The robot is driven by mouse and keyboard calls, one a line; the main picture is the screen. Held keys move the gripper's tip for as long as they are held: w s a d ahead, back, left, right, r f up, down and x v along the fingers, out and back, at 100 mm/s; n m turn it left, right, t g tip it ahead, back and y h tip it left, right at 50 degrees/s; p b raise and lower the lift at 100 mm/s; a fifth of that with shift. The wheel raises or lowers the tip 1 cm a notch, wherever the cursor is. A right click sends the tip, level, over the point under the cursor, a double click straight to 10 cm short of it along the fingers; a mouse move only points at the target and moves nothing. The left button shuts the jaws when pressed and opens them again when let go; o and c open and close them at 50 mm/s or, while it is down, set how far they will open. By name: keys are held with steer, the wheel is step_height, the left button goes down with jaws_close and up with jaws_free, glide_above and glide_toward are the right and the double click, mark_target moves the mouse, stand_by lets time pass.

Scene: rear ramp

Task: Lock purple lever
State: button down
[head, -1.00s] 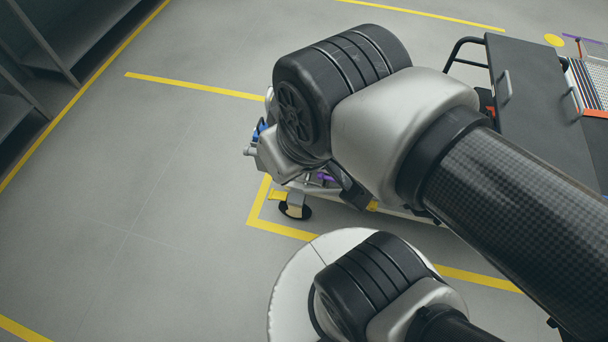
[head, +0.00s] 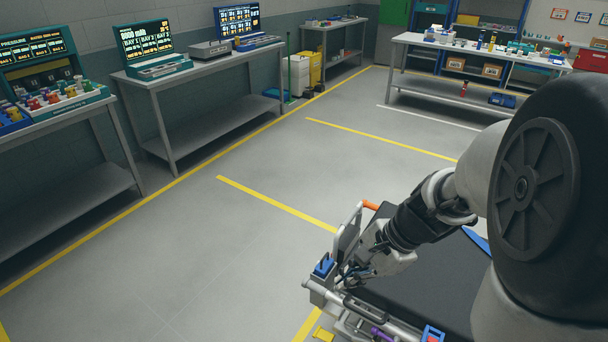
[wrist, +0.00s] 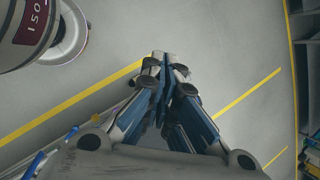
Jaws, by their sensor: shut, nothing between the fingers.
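A purple part (head: 381,333), likely the purple lever, shows at the bottom edge of the head view, on the near end of a cart with a dark bed (head: 425,285). It is small and partly cut off, so its position cannot be told. My gripper (head: 347,279) is over the cart's left corner, to the left of and above the purple part in the picture, beside a blue part (head: 323,267). In the wrist view my gripper's fingers (wrist: 167,78) are together and empty, with floor behind them. No purple lever can be made out there.
The cart has a grey end rail (head: 347,235), an orange-tipped handle (head: 371,205) and a blue-and-red part (head: 432,334). Benches with instruments (head: 165,85) stand along the left wall. A white workbench (head: 470,52) is at the back.

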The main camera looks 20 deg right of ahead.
steer(key=w+d+f+m+t+y+p, duration=0.1)
steer(key=w+d+f+m, duration=0.1)
steer(key=d+f+m, duration=0.45)
steer(key=m+t+p, duration=0.2)
steer(key=m+t, duration=0.1)
steer(key=m, duration=1.1)
glide_above(382, 336)
steer(key=s, duration=0.4)
step_height(382, 336, down, 15)
steer(key=s+d+f+m+t+h+p, duration=0.1)
steer(key=s+d+f+m+t, duration=0.1)
steer(key=s+f+m, duration=0.4)
step_height(382, 336, down, 5)
steer(key=d+m, duration=0.1)
steer(key=m, duration=0.2)
steer(key=shift+s+h, duration=0.2)
steer(key=shift+h, duration=0.2)
steer(key=b+x, duration=0.3)
steer(key=x, duration=1.1)
steer(key=shift+b, duration=0.4)
